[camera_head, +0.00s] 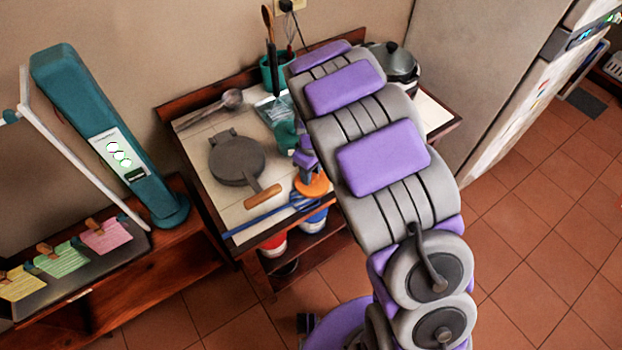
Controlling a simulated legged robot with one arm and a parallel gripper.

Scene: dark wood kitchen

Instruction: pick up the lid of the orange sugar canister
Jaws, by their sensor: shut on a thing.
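The orange sugar canister shows only as a small round orange shape (316,187) near the front edge of the tiled table, partly behind my arm. I take this shape to be its lid; I cannot make out a separate canister body. My purple and grey gripper (308,174) points down right at the top of the orange shape and is shut on it. The fingertips are small and partly hidden, and I cannot tell whether the lid is raised.
A round grey press (236,160) with a wooden handle lies left of my gripper. Blue utensils (270,214) lie along the table's front edge. A teal utensil holder (275,72) and a dark lidded pot (394,62) stand at the back. Red and blue containers sit below.

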